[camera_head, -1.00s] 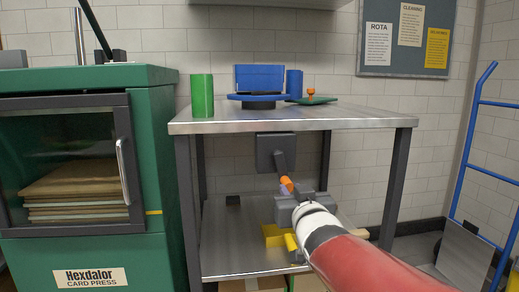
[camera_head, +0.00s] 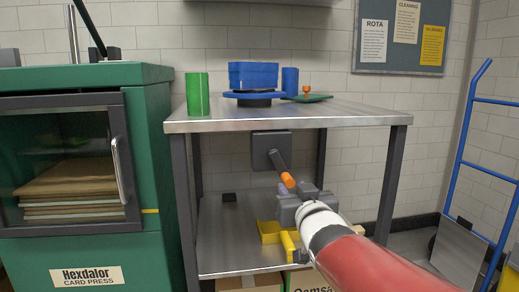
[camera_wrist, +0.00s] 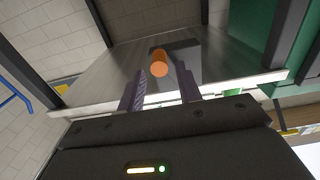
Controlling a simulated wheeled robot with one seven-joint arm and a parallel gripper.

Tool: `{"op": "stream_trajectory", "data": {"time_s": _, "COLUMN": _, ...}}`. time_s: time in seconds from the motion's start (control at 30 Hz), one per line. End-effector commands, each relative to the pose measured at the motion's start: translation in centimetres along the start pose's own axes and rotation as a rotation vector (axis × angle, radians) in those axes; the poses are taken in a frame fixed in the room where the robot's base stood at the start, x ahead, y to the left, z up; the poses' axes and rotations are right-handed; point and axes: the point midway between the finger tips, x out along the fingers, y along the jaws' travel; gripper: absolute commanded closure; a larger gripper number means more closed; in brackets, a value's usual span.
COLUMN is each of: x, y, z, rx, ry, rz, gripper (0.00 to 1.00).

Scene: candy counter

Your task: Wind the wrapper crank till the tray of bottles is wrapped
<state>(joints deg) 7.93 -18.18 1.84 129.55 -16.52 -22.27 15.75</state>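The wrapper crank hangs under the steel table top: a dark grey mount (camera_head: 271,145), a grey arm slanting down to the right, and an orange handle (camera_head: 288,181). My gripper (camera_head: 299,192) is at the handle's end, under the table. In the wrist view, my gripper (camera_wrist: 162,76) is open, with the orange handle (camera_wrist: 158,62) just beyond and between the fingertips; I cannot tell whether they touch. On the table top, a blue tray (camera_head: 253,75) sits on a blue round turntable (camera_head: 247,95). No bottles or wrapping can be made out.
A green cylinder (camera_head: 197,94), a blue cylinder (camera_head: 290,80) and a green board (camera_head: 308,98) with an orange knob share the table top (camera_head: 350,114). A yellow bin (camera_head: 268,232) is on the lower shelf (camera_head: 222,250). A green card press (camera_head: 157,180) stands left, a blue trolley (camera_head: 466,135) right.

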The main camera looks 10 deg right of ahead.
Motion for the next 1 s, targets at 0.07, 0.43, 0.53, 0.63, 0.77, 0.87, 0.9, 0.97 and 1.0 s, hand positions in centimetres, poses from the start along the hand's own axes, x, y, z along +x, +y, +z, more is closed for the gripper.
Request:
{"op": "stream_trajectory", "data": {"time_s": 0.07, "x": -0.7, "y": 0.0, "z": -0.1, "rx": 0.0, "ry": 0.002, "rz": 0.0, "gripper": 0.65}}
{"op": "stream_trajectory", "data": {"time_s": 0.43, "x": -3.5, "y": 0.0, "z": 0.0, "rx": 0.0, "ry": 0.001, "rz": -0.001, "gripper": 0.65}}
{"op": "stream_trajectory", "data": {"time_s": 0.53, "x": -3.8, "y": 0.0, "z": 0.0, "rx": 0.001, "ry": 0.001, "rz": 0.0, "gripper": 0.65}}
{"op": "stream_trajectory", "data": {"time_s": 0.63, "x": -3.9, "y": 0.0, "z": 0.0, "rx": 0.001, "ry": 0.0, "rz": 0.0, "gripper": 0.65}}
{"op": "stream_trajectory", "data": {"time_s": 0.77, "x": -3.9, "y": 0.0, "z": 0.0, "rx": 0.001, "ry": 0.0, "rz": 0.0, "gripper": 0.65}}
{"op": "stream_trajectory", "data": {"time_s": 0.87, "x": -4.0, "y": 0.0, "z": -0.1, "rx": 0.001, "ry": -0.009, "rz": 0.003, "gripper": 0.65}}
{"op": "stream_trajectory", "data": {"time_s": 0.9, "x": -4.2, "y": 0.1, "z": -0.1, "rx": 0.001, "ry": -0.025, "rz": 0.008, "gripper": 0.65}}
{"op": "stream_trajectory", "data": {"time_s": 0.97, "x": -4.7, "y": 0.2, "z": -0.1, "rx": 0.0, "ry": -0.07, "rz": 0.023, "gripper": 0.65}}
{"op": "stream_trajectory", "data": {"time_s": 1.0, "x": -5.3, "y": 0.3, "z": 0.0, "rx": 0.0, "ry": -0.117, "rz": 0.035, "gripper": 0.65}}
